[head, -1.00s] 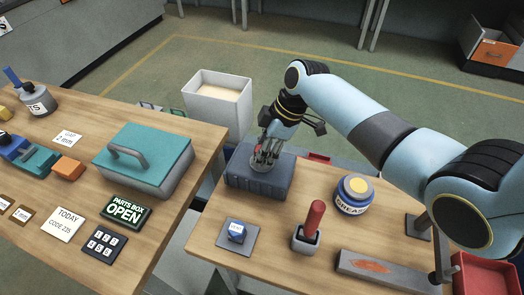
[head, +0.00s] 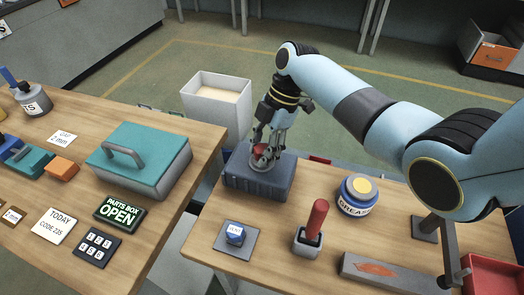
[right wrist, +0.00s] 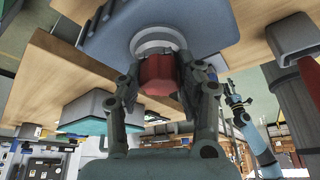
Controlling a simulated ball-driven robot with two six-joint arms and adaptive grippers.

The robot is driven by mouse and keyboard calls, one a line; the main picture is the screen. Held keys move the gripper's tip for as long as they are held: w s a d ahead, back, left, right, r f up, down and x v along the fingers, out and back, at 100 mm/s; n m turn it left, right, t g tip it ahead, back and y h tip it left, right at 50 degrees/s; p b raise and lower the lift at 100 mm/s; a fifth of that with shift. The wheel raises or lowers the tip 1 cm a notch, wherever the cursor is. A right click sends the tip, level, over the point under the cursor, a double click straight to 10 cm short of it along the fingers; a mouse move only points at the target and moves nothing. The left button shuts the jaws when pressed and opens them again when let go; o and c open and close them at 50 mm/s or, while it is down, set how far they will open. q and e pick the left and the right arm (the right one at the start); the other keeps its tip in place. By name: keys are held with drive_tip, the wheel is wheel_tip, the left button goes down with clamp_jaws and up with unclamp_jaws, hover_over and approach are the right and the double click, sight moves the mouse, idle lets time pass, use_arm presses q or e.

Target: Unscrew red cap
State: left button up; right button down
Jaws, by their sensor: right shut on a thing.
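The red cap (head: 262,153) sits low between the fingers of my right gripper (head: 268,150) in the head view, above the dark blue-grey box (head: 258,182). In the right wrist view the red cap (right wrist: 159,75) shows between the two fingers, in front of a pale round ring (right wrist: 158,42) on the blue-grey box (right wrist: 210,28). My right gripper is shut on the cap. Whether the cap still touches the ring cannot be told. My left gripper is not in the head view.
A white bin (head: 218,106) is behind the box. A teal-lidded box (head: 142,152) is on the left table.

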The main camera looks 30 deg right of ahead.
sight(262, 148)
drive_tip(key=n+g+b, duration=0.1)
drive_tip(key=n, duration=0.2)
drive_tip(key=shift+f+h+b, duration=0.1)
drive_tip(key=shift+h+b, duration=0.2)
drive_tip(key=shift+b, duration=0.05)
drive_tip(key=c, duration=1.3)
unclamp_jaws()
drive_tip(key=shift+n, duration=0.4)
drive_tip(key=o, duration=0.9)
wheel_tip(262, 148, up, 6)
drive_tip(key=p, duration=0.6)
drive_tip(key=shift+g, duration=0.3)
